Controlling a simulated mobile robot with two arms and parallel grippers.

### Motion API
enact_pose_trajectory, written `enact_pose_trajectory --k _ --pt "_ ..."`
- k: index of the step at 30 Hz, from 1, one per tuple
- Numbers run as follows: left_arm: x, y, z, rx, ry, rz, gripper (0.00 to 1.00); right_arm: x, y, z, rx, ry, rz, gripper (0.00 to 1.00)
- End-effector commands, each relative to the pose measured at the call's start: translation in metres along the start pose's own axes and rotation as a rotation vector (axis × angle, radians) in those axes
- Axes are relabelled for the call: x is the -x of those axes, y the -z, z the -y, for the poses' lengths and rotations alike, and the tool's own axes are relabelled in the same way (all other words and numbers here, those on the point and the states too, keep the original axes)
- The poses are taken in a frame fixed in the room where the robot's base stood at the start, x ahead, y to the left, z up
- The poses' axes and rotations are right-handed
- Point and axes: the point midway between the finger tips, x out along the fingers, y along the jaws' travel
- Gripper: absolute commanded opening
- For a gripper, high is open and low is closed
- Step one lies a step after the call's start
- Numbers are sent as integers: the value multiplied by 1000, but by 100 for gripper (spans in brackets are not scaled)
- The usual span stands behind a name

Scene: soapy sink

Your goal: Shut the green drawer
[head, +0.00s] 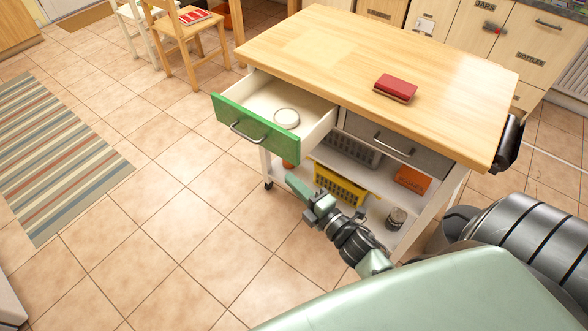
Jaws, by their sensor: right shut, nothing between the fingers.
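The green drawer (256,134) stands pulled out from the left side of a wooden-topped cart (380,60). It has a green front with a dark metal bar handle (247,132) and a pale inside. A round white dish-like thing (286,118) lies in it. My right gripper (295,186) is shut and empty, in front of the cart and below the drawer's right end in the picture. It looks apart from the drawer and its handle, though depth is hard to judge. My left gripper is not in view.
A grey drawer (395,147) beside the green one is closed. Below, a yellow basket (340,184), an orange box (411,179) and a jar (396,218) sit on the cart's shelves. A red block-like item (395,88) lies on top.

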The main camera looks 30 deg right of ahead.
Motion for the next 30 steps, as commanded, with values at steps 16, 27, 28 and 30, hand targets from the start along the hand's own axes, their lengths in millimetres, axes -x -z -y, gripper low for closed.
enact_pose_trajectory --k 16,27,28,30 --pt "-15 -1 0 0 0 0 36 -87 -26 2 -1 3 2 0" --pt "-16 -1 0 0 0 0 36 -90 -40 2 -5 3 2 0" --pt "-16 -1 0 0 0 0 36 -90 -40 2 -5 3 2 0" --pt "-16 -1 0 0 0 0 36 -90 -40 2 -5 3 2 0"
